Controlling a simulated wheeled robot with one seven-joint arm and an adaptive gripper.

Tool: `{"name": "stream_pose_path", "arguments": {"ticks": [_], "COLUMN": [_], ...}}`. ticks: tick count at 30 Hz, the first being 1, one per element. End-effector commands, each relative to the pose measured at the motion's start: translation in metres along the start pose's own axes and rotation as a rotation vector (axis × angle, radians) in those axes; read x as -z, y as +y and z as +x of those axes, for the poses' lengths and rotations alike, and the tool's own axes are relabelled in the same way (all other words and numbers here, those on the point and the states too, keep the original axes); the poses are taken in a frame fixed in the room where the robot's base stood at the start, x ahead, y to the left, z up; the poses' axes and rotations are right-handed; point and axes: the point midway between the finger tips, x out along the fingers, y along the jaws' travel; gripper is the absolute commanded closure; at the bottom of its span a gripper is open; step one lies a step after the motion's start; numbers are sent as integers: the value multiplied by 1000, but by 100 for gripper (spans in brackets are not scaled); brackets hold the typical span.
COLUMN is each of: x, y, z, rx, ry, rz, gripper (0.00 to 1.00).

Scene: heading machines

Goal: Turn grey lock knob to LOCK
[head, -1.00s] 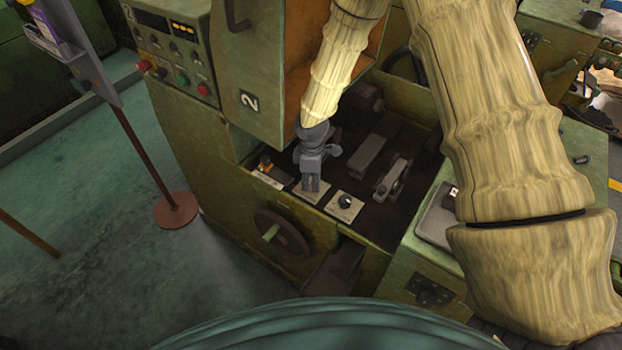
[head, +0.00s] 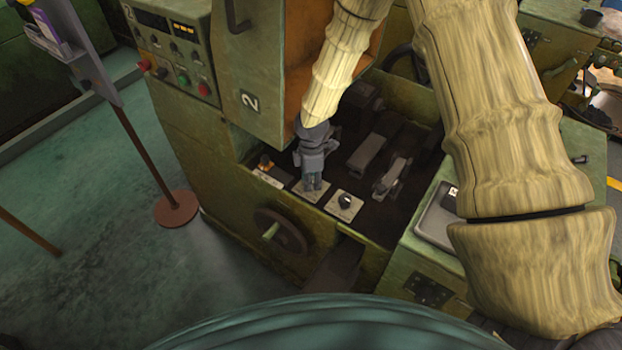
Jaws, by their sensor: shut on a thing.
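My gripper (head: 312,183) points down at the middle one of three small plates on the machine's front ledge. Its fingers are shut on the knob of that middle plate, which they hide almost wholly; I cannot read its position or see its colour. The middle plate (head: 303,192) shows as a pale edge around the fingertips. To its right, a separate pale plate with a dark knob (head: 345,201) is free of the gripper. To its left is a plate with an orange knob (head: 265,162).
A handwheel (head: 280,232) sits on the machine front below the plates. Metal clamp-like parts (head: 392,178) stand in the dark bed to the right. An orange-lined open door (head: 262,70) hangs close to the arm. A sign stand (head: 176,208) is on the floor at left.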

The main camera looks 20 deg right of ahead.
Motion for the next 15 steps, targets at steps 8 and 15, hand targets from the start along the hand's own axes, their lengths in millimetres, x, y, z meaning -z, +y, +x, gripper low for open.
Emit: {"name": "stream_pose_path", "arguments": {"ticks": [8, 15], "x": [0, 0], "y": [2, 1], "z": [-2, -1], "rx": [-4, -2], "ry": [0, 0], "rz": [1, 1], "gripper": [51, 51]}}
